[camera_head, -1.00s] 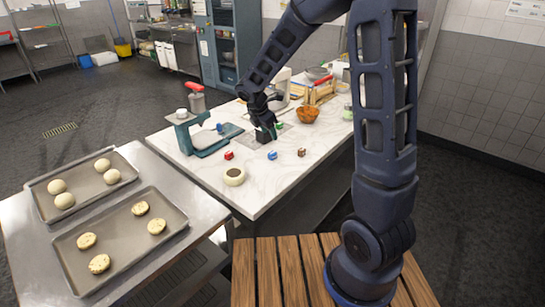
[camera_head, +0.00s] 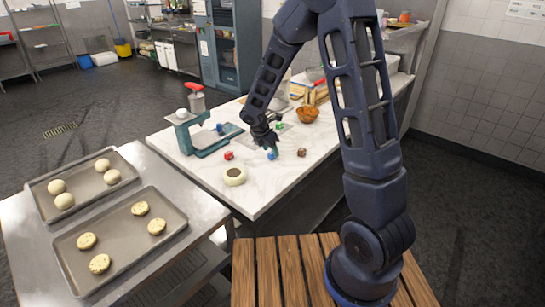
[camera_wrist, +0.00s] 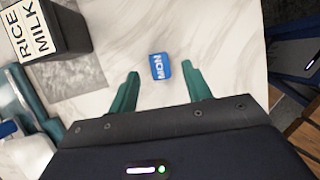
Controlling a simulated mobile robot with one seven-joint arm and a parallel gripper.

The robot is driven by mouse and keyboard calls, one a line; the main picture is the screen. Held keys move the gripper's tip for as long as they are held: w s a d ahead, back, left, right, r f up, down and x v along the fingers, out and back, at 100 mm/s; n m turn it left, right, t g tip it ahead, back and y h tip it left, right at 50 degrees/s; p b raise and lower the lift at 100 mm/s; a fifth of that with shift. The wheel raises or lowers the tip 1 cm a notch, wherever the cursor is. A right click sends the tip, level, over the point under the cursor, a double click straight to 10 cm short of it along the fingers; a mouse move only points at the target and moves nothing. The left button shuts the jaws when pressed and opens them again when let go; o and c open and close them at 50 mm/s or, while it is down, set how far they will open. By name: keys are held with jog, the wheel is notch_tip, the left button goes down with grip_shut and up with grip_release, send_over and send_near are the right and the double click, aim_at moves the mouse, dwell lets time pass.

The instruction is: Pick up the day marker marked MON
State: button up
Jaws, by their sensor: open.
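The MON day marker (camera_wrist: 160,66) is a small blue block with white lettering. It lies on the white marble counter in the wrist view, a little beyond the fingertips and between their lines. In the head view the blue marker (camera_head: 272,155) sits just below my gripper (camera_head: 268,143). In the wrist view my gripper (camera_wrist: 163,80) is open, with two green fingers apart and nothing between them. The fingers do not touch the marker.
A dark box lettered RICE MILK (camera_wrist: 50,32) stands left of the fingers in the wrist view.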

jog(key=shift+x, duration=1.3)
jog(key=shift+c, duration=0.2)
jog(key=c, duration=1)
